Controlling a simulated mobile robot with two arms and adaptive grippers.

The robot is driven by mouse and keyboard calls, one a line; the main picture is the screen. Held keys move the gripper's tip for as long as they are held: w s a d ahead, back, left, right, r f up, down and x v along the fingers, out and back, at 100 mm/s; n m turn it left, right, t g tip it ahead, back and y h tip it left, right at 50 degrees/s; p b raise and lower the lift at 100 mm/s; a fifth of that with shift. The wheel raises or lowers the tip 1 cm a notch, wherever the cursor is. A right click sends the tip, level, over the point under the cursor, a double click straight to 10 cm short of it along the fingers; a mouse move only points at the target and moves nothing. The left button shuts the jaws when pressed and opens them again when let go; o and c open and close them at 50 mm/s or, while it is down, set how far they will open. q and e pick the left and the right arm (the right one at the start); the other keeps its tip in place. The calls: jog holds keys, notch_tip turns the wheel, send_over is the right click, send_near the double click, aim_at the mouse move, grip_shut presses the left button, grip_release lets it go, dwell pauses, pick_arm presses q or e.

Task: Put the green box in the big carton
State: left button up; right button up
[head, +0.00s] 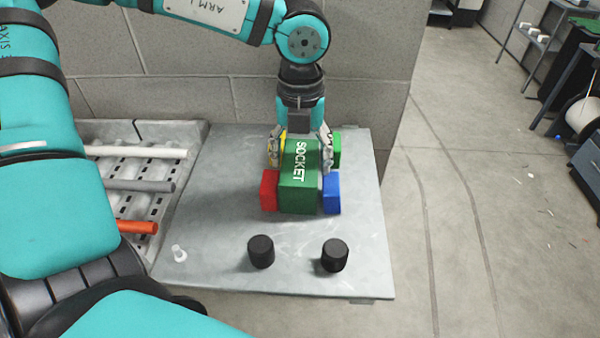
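The green box (298,190), marked SOCKET in white, stands upright on a grey metal table among small coloured blocks. My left gripper (300,150) points down over its far part, one finger on each side of it. The fingers are close to its sides; I cannot tell whether they press on it. The box's base appears level with the blocks beside it. The big carton is not in view. My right gripper is not in view.
Red (268,190), blue (331,193), yellow (280,142) and smaller green (337,150) blocks surround the box closely. Two black knobs (261,251) (335,255) and a small white piece (179,253) are nearer on the table (220,215).

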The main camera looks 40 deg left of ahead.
pick_arm(q)
jog(key=c, duration=0.9)
